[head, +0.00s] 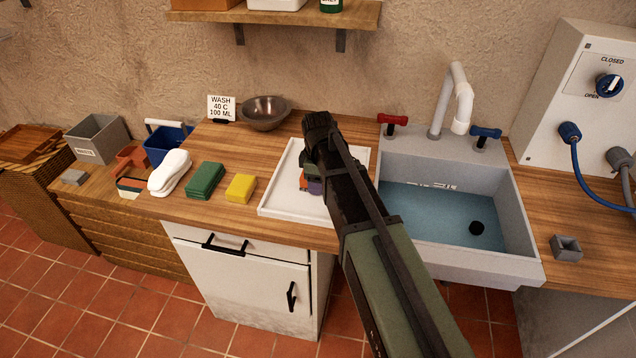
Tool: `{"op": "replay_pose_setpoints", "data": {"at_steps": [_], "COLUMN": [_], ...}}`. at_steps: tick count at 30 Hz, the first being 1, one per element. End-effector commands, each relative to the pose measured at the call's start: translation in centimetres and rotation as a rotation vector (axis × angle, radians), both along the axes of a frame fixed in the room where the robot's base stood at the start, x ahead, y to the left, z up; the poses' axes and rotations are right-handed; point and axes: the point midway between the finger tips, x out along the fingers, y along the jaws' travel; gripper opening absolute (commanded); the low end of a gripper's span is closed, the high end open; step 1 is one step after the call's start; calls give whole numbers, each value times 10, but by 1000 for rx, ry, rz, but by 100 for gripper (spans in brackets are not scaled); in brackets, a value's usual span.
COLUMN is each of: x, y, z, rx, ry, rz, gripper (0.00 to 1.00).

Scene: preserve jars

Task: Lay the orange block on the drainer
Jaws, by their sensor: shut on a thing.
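The drainer appears to be the white, low-rimmed tray (280,212) on the wooden counter, left of the sink. My gripper (309,178) points down over the tray, and my own arm hides most of it. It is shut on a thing. A small patch of the orange block (303,183) shows at the fingertips, with a purple piece (314,187) right beside it. I cannot tell whether the orange block touches the tray, or whether the purple piece is separate.
A metal bowl (265,112) stands behind. The water-filled sink (440,215) with its tall tap (460,105) is close on the right.

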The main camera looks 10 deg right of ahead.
Motion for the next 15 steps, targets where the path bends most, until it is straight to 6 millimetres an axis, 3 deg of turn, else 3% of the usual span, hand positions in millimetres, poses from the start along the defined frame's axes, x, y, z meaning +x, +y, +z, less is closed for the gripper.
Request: {"op": "replay_pose_setpoints", "data": {"at_steps": [2, 3, 7, 15], "x": [0, 0, 0, 0], "y": [0, 0, 0, 0], "z": [-4, -3, -3, -2], "rx": [0, 0, 0, 0], "ry": [0, 0, 0, 0], "rz": [0, 0, 0, 0], "gripper": [31, 61, 81, 84]}}
